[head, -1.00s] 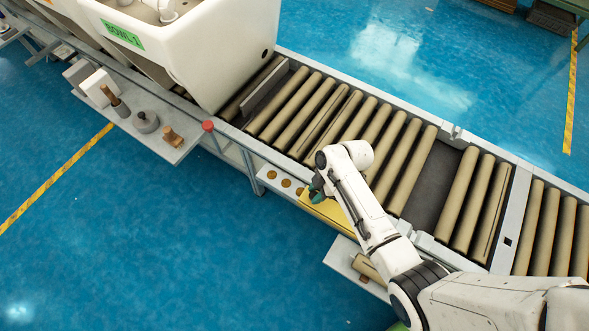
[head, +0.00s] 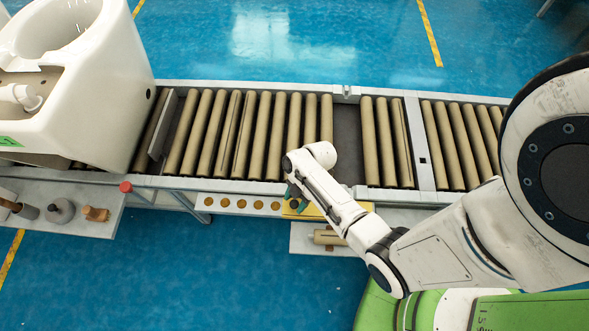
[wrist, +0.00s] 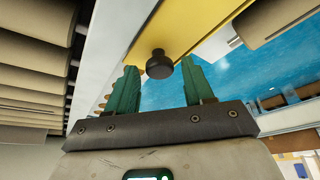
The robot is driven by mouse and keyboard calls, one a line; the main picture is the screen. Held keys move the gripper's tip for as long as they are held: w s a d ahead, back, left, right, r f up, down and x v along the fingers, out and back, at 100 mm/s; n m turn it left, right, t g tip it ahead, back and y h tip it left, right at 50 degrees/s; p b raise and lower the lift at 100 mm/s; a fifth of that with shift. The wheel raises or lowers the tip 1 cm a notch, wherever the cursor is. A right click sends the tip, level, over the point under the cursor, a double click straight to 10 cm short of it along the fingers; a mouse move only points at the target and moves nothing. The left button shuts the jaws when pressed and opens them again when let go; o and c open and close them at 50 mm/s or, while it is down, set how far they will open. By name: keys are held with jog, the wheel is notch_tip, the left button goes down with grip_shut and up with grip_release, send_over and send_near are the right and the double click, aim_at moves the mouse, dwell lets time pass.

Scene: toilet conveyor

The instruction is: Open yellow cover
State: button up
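The yellow cover (head: 311,212) lies on the narrow ledge along the near side of the conveyor, partly hidden by my arm in the head view. In the wrist view the cover (wrist: 195,22) is a flat yellow panel with a dark round knob (wrist: 160,66) on it. My gripper (head: 293,195) is at the cover's left part. In the wrist view my gripper (wrist: 158,72) has its two green fingers spread apart, with the knob appearing between their tips. I cannot tell whether either finger touches the knob.
A white toilet (head: 85,75) stands on the conveyor rollers (head: 250,130) at left. A red button (head: 126,187) sits on the near rail. A shelf (head: 85,222) holds several tools. A lower shelf (head: 303,241) holds a brown roller (head: 327,237). Blue floor in front is open.

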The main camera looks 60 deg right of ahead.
jog(key=shift+o, duration=0.4)
jog(key=shift+d+r, duration=0.1)
jog(key=shift+d+r, duration=0.1)
jog(key=shift+r, duration=0.2)
jog(key=p+v, duration=0.1)
jog(key=v, duration=0.9)
